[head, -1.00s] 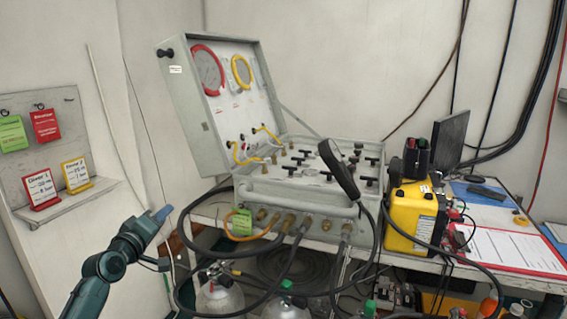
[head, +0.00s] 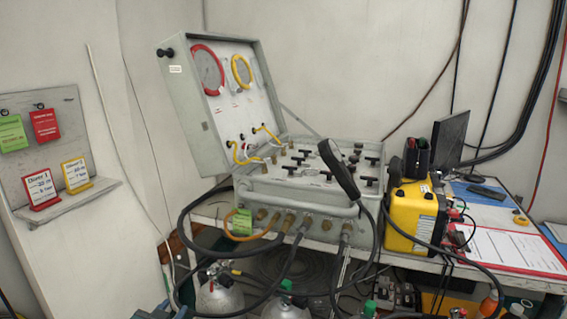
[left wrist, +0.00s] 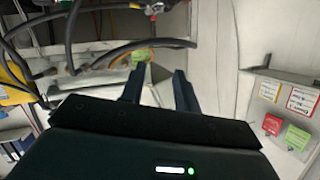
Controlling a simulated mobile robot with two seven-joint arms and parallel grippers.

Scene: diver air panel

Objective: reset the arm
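My left gripper (head: 163,312) shows only as a small dark blue-grey part at the bottom edge of the head view, left of the air cylinders. In the left wrist view its two dark fingers (left wrist: 159,88) stand apart with a gap between them, and nothing shows held in it. Most of my left arm is below the head view. My right gripper is in neither view.
The open grey air panel case (head: 290,187) stands on the bench, with hoses (head: 180,235) looping down in front. A yellow radio unit (head: 410,220) is at its right. Cylinders (head: 220,298) stand below. A tag shelf (head: 70,202) is on the left wall.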

